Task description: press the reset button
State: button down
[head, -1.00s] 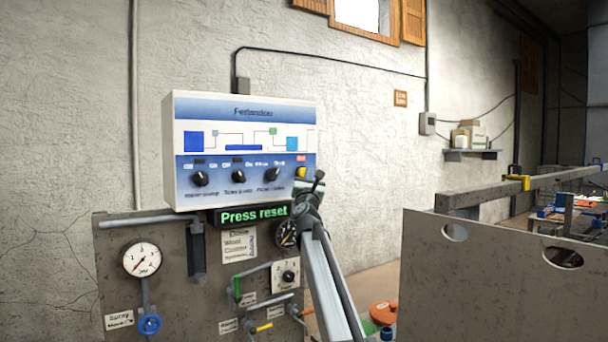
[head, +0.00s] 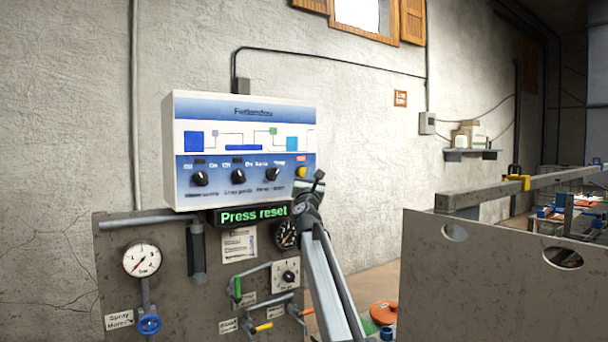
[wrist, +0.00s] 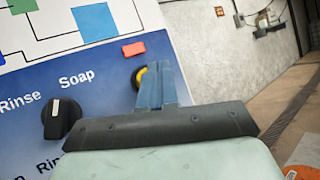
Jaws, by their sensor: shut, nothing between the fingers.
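A round yellow button (head: 301,172) with a dark rim sits at the lower right of the white and blue control panel (head: 240,103), under a small red label whose text I cannot read. In the wrist view the yellow button (wrist: 140,76) is partly hidden behind my gripper (wrist: 156,68). The blue-grey fingers are shut, empty, and overlap its right side. I cannot tell whether they touch it. In the head view my gripper (head: 307,185) is just below the button. A display (head: 253,215) under the panel reads "Press reset" in green.
Black knobs (head: 272,174) line the panel to the left of the button; the closest one (wrist: 64,119) shows in the wrist view. Below are a gauge (head: 142,259), a blue valve (head: 149,323) and pipes. A grey metal wall (head: 490,280) stands at right.

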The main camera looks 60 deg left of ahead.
jog(key=shift+a, duration=0.2)
jog(key=shift+a, duration=0.25)
jog(key=shift+a, duration=0.5)
dwell(1.1)
jog(key=shift+d, duration=0.15)
dwell(0.3)
jog(key=shift+d, duration=0.75)
jog(key=d, duration=0.5)
dwell(0.4)
dwell(0.8)
